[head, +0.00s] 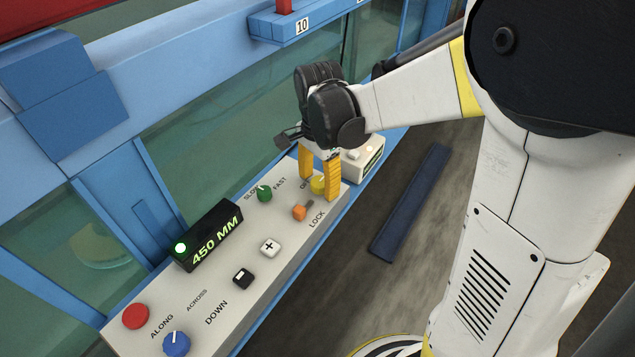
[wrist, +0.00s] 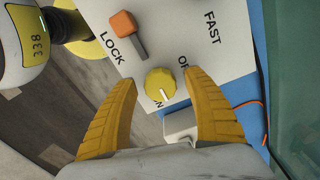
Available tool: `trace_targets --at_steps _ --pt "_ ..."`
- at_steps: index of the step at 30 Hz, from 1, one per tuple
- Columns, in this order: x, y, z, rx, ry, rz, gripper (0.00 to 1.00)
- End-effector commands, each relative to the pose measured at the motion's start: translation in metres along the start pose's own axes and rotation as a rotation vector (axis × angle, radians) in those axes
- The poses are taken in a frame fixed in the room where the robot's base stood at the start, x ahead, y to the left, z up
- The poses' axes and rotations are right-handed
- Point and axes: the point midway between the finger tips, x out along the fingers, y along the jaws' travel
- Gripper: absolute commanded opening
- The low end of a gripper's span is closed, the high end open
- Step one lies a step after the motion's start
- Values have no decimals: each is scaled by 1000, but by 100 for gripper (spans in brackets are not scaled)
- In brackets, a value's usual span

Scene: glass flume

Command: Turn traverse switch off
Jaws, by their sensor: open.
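A round yellow knob (wrist: 160,84) with a white pointer line sits on the grey control panel (head: 232,297). In the wrist view its line points towards the partly hidden label ending in "N"; a label starting "OF" is on its other side. In the head view the knob (head: 318,185) is partly hidden by a finger. My gripper (head: 319,188) is open, its two yellow fingers pointing down at the panel's far end, one on each side of the knob. In the wrist view my gripper (wrist: 160,78) shows gaps between both fingertips and the knob.
An orange lever (head: 300,212) marked LOCK stands close to my gripper. A green knob (head: 264,194) marked SLOW and FAST is on the other side. A black 450 MM display (head: 209,238), white and black buttons, a red button (head: 136,316) and a blue knob (head: 176,344) lie farther along.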

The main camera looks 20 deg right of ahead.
Motion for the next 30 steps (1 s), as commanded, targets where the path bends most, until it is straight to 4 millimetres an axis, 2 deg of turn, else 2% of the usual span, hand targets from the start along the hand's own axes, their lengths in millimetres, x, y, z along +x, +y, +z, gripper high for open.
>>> trace_targets --at_steps 7,8,12,13,23,30 --pt "0 0 0 0 0 0 60" --pt "0 0 0 0 0 0 55" --pt "0 0 0 0 0 0 12" --pt "0 0 0 0 0 0 7" --pt "0 0 0 -12 0 0 7" --pt "0 1 0 -105 0 0 7"
